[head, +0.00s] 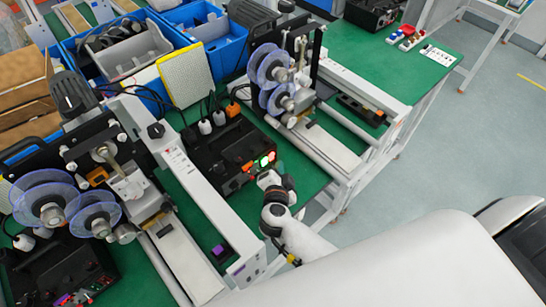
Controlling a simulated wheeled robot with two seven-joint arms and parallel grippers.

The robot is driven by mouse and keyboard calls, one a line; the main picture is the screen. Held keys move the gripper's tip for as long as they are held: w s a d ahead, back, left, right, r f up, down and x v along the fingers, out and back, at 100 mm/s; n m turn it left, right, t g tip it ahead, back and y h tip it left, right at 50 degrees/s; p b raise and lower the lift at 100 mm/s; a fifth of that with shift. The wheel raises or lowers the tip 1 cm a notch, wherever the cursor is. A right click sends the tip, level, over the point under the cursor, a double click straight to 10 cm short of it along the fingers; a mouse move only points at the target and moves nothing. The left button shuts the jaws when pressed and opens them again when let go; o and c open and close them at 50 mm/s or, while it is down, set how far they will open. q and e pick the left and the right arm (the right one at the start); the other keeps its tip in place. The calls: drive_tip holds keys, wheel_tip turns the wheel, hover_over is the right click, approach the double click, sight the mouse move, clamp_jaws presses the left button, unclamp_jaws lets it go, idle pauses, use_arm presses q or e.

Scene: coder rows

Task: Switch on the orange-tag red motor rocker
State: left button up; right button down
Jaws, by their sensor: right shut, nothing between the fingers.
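A black control box (222,146) sits on the green bench between two coder machines. On its front edge are an orange tag or part (247,166), a bright green light (264,161) and a red light (272,156). The rocker itself is too small to make out clearly, and my gripper partly covers that front edge. My right gripper (268,179) is shut and empty, close in front of the lit controls. I cannot tell whether it touches the panel. My left gripper is out of view.
A coder machine with blue translucent reels (272,70) stands behind, another (70,205) at left. A white rail (190,180) runs beside the box. A second black box (65,268) lies at lower left. Blue bins (215,35) stand at the back. Grey floor is open at right.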

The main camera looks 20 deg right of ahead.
drive_tip(key=shift+s, duration=0.1)
drive_tip(key=s+p, duration=0.1)
drive_tip(key=s+d, duration=0.1)
drive_tip(key=s+p, duration=0.1)
drive_tip(key=shift+s+d+r+p, duration=0.2)
drive_tip(key=shift+s+r+p, duration=0.15)
drive_tip(key=shift+s+r, duration=0.05)
drive_tip(key=shift+s+d, duration=0.15)
drive_tip(key=shift+s, duration=0.25)
drive_tip(key=shift+f, duration=0.1)
